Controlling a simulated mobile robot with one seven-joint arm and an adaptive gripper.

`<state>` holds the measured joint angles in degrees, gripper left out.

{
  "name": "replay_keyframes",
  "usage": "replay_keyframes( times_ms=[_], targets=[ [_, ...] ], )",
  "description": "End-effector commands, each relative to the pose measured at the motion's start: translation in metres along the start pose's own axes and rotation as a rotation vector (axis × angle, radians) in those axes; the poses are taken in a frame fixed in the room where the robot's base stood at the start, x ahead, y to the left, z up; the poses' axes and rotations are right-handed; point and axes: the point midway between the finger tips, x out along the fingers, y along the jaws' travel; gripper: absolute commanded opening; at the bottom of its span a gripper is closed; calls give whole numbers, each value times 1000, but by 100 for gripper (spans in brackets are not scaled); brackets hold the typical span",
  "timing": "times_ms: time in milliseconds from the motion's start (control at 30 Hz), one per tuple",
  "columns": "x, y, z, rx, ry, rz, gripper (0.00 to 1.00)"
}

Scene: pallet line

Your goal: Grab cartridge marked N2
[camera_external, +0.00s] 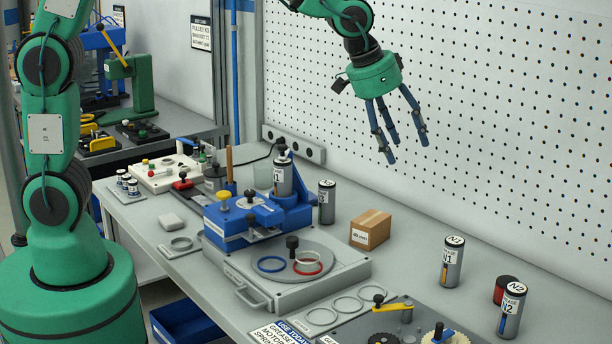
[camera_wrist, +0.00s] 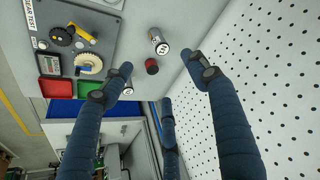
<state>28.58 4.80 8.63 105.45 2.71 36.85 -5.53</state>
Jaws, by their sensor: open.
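The cartridge marked N2 (camera_external: 511,311) stands upright near the right front of the bench, grey with a dark lower end and a white labelled top. A similar cartridge marked N1 (camera_external: 452,262) stands to its left and farther back. My gripper (camera_external: 405,150) is open and empty, high above the bench near the pegboard, its three blue fingers spread. In the wrist view, my gripper (camera_wrist: 160,76) frames a cartridge (camera_wrist: 158,40), probably N1. A small pale top (camera_wrist: 128,91) beside the left finger may be N2, mostly hidden; its mark is unreadable.
A red-and-black short cylinder (camera_external: 506,290) stands just behind N2. A gear test board (camera_external: 350,331) lies left of it. A cardboard box (camera_external: 370,229) and blue fixture (camera_external: 240,221) stand farther left. The pegboard wall (camera_external: 520,150) bounds the back.

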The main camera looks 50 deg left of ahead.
Motion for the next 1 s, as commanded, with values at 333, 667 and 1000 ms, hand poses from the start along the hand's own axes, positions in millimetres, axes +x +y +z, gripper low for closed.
replay_keyframes(
  times_ms=[333,667,1000],
  targets=[
    [81,102,-49,100,-19,44,59],
    [154,195,-63,180,-31,79,59],
    [178,225,-63,205,-32,90,59]
  ],
)
